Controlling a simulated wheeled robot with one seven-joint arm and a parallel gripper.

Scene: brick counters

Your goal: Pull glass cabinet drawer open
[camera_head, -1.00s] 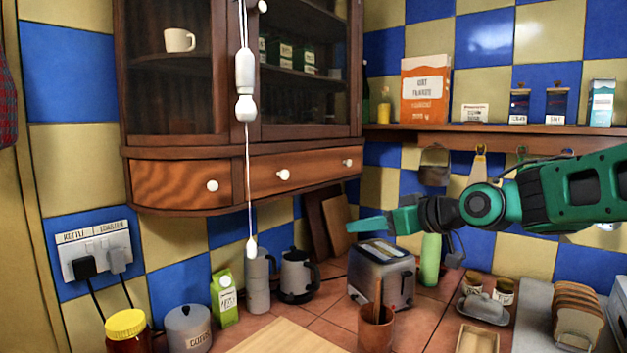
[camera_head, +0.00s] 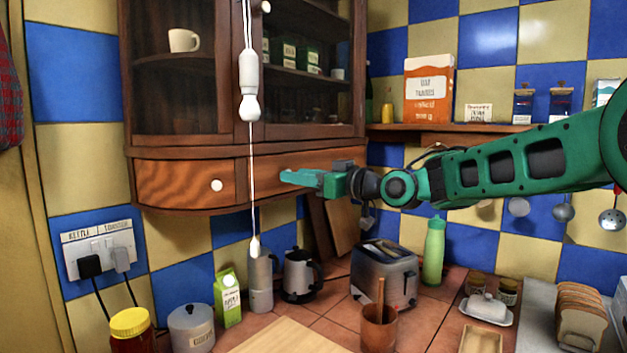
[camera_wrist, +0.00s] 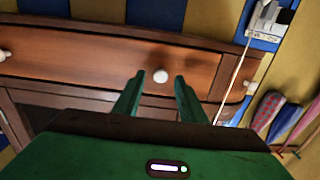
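The glass cabinet (camera_head: 230,150) hangs on the wall, with a row of wooden drawers below its glass doors. The middle drawer (camera_head: 264,185) looks flush with the cabinet front. My gripper (camera_head: 285,177) is in front of it and hides its knob in the head view. In the wrist view, the drawer (camera_wrist: 100,58) shows its white round knob (camera_wrist: 160,76) between and just beyond the tips of my gripper (camera_wrist: 158,82). The fingers are apart, and I see no contact with the knob. The left drawer (camera_head: 175,183) has a white knob (camera_head: 217,185) and looks closed.
A white pull cord (camera_head: 249,90) hangs in front of the cabinet, left of my gripper. Below on the counter stand a kettle (camera_head: 299,274), a toaster (camera_head: 385,275) and a green bottle (camera_head: 434,252). A shelf (camera_head: 470,130) is at right.

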